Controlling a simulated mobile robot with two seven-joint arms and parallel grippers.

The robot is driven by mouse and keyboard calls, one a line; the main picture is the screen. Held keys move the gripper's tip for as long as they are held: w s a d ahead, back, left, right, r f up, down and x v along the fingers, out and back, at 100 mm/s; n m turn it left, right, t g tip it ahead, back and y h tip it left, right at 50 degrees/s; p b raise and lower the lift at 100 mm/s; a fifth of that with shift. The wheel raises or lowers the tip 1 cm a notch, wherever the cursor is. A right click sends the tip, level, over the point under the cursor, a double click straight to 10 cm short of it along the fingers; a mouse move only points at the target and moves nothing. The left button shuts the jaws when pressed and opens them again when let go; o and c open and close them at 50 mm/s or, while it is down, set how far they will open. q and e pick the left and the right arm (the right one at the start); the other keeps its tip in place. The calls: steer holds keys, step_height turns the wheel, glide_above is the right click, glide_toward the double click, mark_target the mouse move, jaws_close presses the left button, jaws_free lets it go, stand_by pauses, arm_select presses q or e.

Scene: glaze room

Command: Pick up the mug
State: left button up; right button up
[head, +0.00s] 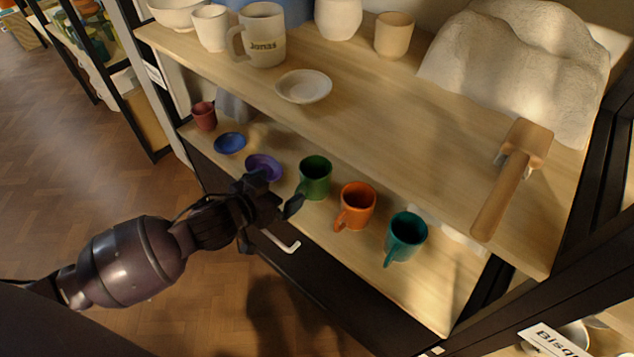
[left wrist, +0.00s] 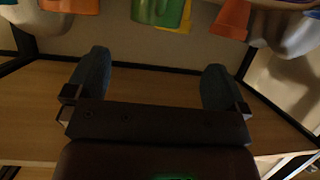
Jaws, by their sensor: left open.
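Several mugs are in view. In the head view a green mug (head: 315,178), an orange mug (head: 355,206) and a teal mug (head: 406,238) stand upright in a row on the lower shelf. My left gripper (head: 272,197) is open, at the front edge of the lower shelf, just left of the green mug. Its two fingers (left wrist: 155,85) show apart with nothing between them in the left wrist view, where a green piece (left wrist: 158,12) is cut off at the top. My right gripper is not in view.
A purple dish (head: 263,167), a blue dish (head: 229,143) and a red cup (head: 204,116) stand left on the lower shelf (head: 430,295). The upper shelf (head: 370,110) overhangs behind, with a white saucer (head: 303,86) and a wooden-handled tool (head: 512,180).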

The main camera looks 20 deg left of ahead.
mark_target(305, 179)
arm_select(q)
steer(key=b+x, duration=0.1)
steer(key=x, duration=0.3)
steer(key=shift+w+d+f, duration=0.1)
steer(key=shift+w+f, duration=0.1)
steer(key=shift+w, duration=0.1)
steer(key=shift+w+d+b, duration=0.15)
steer(key=shift+w+b, duration=0.15)
steer(key=shift+w, duration=0.15)
steer(key=shift+w+d+f, duration=0.15)
steer(key=shift+w+f, duration=0.1)
steer(key=shift+f, duration=0.05)
steer(key=shift+w+d+f+b, duration=0.3)
steer(key=shift+w+f+b, duration=0.15)
steer(key=shift+w+b, duration=0.1)
steer(key=shift+w+d+f+b, duration=0.25)
steer(key=shift+w+f+b, duration=0.2)
steer(key=shift+w, duration=0.15)
steer(key=shift+w+d+f, duration=0.1)
steer(key=shift+w+d, duration=0.1)
steer(key=shift+w, duration=0.55)
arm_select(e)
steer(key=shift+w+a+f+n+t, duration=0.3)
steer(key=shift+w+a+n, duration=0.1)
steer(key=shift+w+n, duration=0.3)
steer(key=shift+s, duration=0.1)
arm_select(q)
steer(key=c, duration=0.9)
